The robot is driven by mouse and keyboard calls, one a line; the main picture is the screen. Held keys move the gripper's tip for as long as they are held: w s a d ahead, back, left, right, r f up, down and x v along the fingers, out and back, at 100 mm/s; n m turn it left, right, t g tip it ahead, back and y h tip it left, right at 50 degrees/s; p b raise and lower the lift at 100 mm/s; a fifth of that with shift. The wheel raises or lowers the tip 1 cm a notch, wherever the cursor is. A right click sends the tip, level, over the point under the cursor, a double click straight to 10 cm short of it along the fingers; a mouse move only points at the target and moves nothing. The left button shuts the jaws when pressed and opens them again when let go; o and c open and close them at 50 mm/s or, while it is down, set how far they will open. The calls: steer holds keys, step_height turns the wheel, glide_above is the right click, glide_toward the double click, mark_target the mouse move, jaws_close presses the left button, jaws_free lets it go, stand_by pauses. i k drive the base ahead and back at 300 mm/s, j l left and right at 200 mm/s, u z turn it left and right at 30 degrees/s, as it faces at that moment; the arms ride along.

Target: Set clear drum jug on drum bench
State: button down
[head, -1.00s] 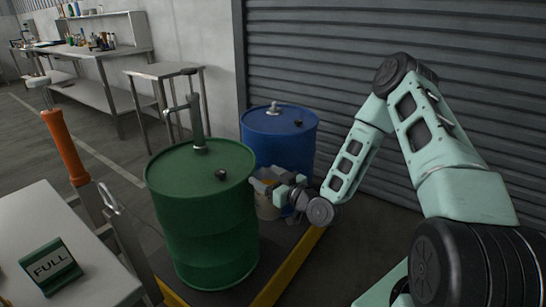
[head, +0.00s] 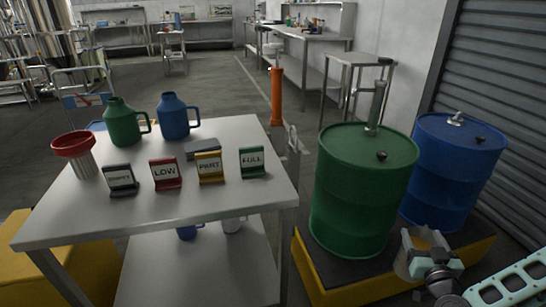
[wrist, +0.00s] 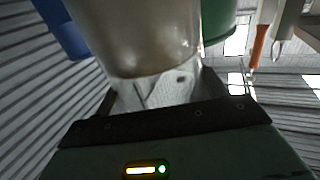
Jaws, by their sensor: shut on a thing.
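The clear jug shows in the wrist view (wrist: 135,40) as a pale, cloudy vessel filling the top middle. In the head view the jug (head: 428,239) is a small pale shape with an amber inside, at the lower right beside the green drum. My gripper (head: 412,258) is shut on it; the jaws also show below the jug in the wrist view (wrist: 165,88). The gripper hides part of the jug. The bench (head: 85,222), probably the drum bench, is a grey table at the left, well away from the gripper.
On the bench stand a green jug (head: 122,124), a blue jug (head: 174,118), a red funnel (head: 76,150) and several coloured signs, including FULL (head: 252,162). Its front middle is clear. A green drum (head: 362,195) and blue drum (head: 450,165) stand on a yellow-edged platform (head: 350,290).

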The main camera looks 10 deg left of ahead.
mark_target(226, 125)
steer(key=k+u, duration=0.2)
steer(key=u, duration=0.95)
